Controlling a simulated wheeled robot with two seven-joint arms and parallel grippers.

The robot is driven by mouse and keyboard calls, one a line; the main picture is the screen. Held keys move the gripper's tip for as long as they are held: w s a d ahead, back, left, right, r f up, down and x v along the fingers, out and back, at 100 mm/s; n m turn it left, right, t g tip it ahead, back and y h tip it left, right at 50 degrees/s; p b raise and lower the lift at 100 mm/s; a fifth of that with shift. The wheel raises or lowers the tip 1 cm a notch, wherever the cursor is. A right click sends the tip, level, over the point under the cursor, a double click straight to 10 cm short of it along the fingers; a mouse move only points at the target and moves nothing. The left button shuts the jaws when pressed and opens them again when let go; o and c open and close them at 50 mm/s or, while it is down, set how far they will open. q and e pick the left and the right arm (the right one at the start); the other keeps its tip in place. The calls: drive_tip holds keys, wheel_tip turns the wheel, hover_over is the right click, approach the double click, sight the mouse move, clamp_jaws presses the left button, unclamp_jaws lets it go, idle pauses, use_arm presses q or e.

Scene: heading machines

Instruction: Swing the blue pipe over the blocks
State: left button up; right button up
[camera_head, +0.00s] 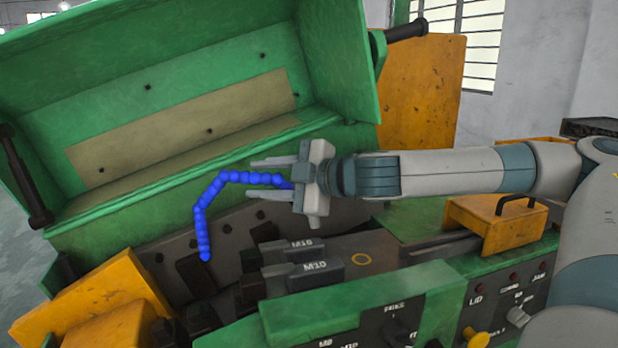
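The blue pipe (199,213) is a bent, beaded hose. Its upper run goes right between the fingers of my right gripper (254,178), with its end near the palm. Its other end hangs down by the dark blocks at the machine's middle. My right gripper points left, and its fingers stand apart with a gap on both sides of the pipe. Whether the pipe's lower tip touches a block is unclear. My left gripper is out of view.
The raised green lid (200,75) stands open behind the pipe. A yellow cover with a handle (497,222) is at the right, and a control panel with knobs (497,300) is at the front right. Yellow parts (110,298) stand at the front left.

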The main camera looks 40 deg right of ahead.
sight(274, 178)
drive_tip(key=shift+s+r, duration=0.1)
drive_tip(key=shift+s, duration=0.1)
